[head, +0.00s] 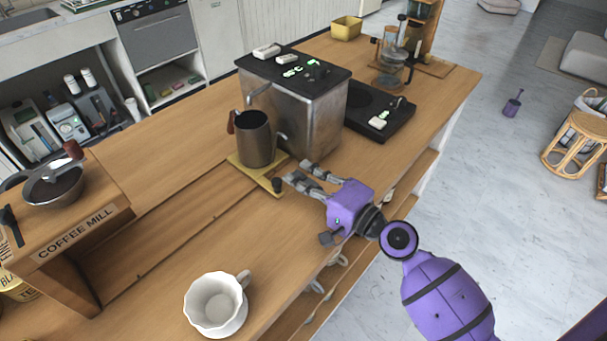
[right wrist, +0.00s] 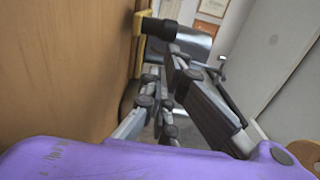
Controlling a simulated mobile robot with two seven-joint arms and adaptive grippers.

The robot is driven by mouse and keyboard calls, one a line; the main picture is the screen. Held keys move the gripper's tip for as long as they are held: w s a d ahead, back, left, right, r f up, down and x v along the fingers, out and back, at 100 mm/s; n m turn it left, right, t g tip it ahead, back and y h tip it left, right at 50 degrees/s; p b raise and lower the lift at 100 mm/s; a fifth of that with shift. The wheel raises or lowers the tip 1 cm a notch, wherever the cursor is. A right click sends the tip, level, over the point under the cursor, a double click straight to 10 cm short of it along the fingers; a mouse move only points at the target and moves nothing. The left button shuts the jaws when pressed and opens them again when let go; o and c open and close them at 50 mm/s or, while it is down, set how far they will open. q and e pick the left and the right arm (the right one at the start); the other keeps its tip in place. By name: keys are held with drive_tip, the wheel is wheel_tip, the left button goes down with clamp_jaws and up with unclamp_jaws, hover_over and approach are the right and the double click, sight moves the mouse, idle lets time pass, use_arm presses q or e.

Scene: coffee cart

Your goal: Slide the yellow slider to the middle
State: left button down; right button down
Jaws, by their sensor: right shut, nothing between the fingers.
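The yellow slider (head: 238,161) is a flat plate on the wooden counter in front of the metal machine, with a dark knob (head: 277,185) at its near corner. A dark metal jug (head: 256,140) stands upright on it. My right gripper (head: 296,172) is shut and empty, its fingers just right of the knob; I cannot tell whether they touch it. In the right wrist view, the yellow slider's edge (right wrist: 139,44) and the black knob (right wrist: 160,29) show beyond the fingers (right wrist: 172,80). My left gripper is not in view.
The metal machine (head: 300,110) stands behind the slider, with a black scale-like plate (head: 372,108) to its right. A white cup (head: 216,304) stands at the front of the counter. The coffee mill box (head: 75,225) is at left. The counter left of the slider has free room.

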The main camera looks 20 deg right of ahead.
drive_tip(key=s+a+p, duration=0.1)
drive_tip(key=s+a, duration=0.2)
drive_tip(key=a, duration=0.1)
drive_tip(key=s+a+p, duration=0.1)
drive_tip(key=s+a, duration=0.2)
drive_tip(key=a, duration=0.2)
drive_tip(key=s+a+p, duration=0.1)
drive_tip(key=s+a, duration=0.2)
drive_tip(key=a, duration=0.2)
drive_tip(key=shift+r+p, duration=0.15)
drive_tip(key=shift+p, duration=0.25)
drive_tip(key=shift+s+a, duration=0.4)
